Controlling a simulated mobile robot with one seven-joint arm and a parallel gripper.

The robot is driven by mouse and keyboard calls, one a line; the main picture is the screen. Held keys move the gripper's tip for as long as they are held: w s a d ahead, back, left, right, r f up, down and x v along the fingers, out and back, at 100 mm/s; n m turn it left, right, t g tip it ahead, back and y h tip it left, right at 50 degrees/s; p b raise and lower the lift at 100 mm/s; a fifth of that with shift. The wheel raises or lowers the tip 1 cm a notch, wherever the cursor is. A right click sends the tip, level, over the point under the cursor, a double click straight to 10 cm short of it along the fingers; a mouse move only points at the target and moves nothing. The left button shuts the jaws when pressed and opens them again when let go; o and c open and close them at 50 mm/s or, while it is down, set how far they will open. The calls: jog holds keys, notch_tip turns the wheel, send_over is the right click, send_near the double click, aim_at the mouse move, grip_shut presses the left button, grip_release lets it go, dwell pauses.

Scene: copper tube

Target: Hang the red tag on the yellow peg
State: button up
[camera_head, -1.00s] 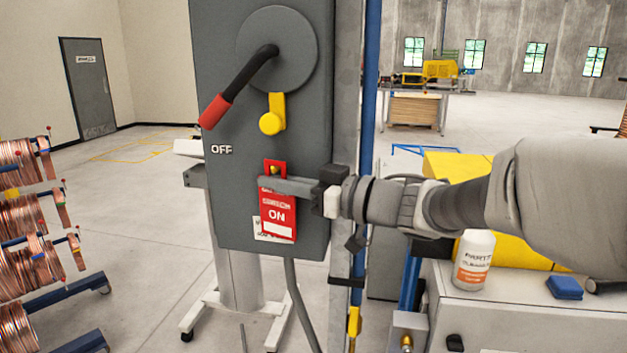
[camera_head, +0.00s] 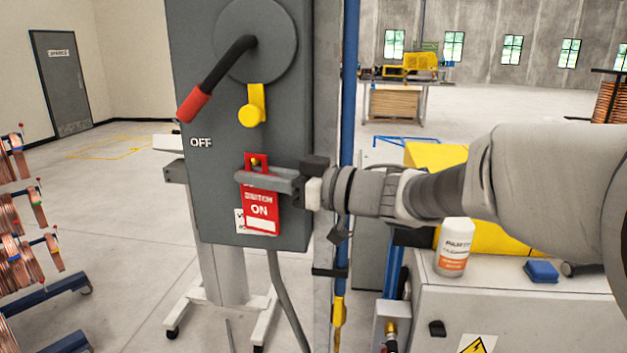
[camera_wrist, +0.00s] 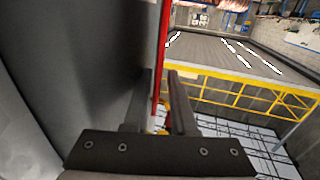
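The red tag (camera_head: 261,213), marked "ON", hangs upright against the front of the grey switch box (camera_head: 203,190). A small yellow peg (camera_head: 255,161) shows in the opening at its top. My gripper (camera_head: 250,180) reaches in from the right, with one finger crossing in front of the tag below the peg. In the wrist view, the tag's red edge (camera_wrist: 162,60) stands between my two fingers (camera_wrist: 159,75), with narrow gaps on both sides, so the gripper looks slightly open around it. The front finger hides part of the tag; the peg's far end is hidden.
Above are a yellow hasp with a round knob (camera_head: 254,115) and a black lever with a red grip (camera_head: 194,103). A blue pole (camera_head: 349,80) stands right of the box. A white bottle (camera_head: 454,247) and blue block (camera_head: 541,271) sit on a cabinet at right.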

jog(key=b+v, duration=0.1)
jog(key=v, duration=1.6)
jog(key=w+d+r+m+t+h, duration=0.3)
jog(key=w+d+m+t+h, duration=0.4)
jog(key=d+m+t+h, duration=0.45)
jog(key=s+d+f+m+g+h, duration=0.35)
jog(key=s+f+g+h, duration=0.4)
jog(key=s+f, duration=0.5)
jog(key=s+a+f+g+y, duration=0.2)
jog(key=s+a+f+g, duration=0.2)
jog(key=s+f, duration=0.3)
jog(key=s, duration=0.2)
jog(key=shift+s+n, duration=0.3)
jog(key=shift+n, duration=0.1)
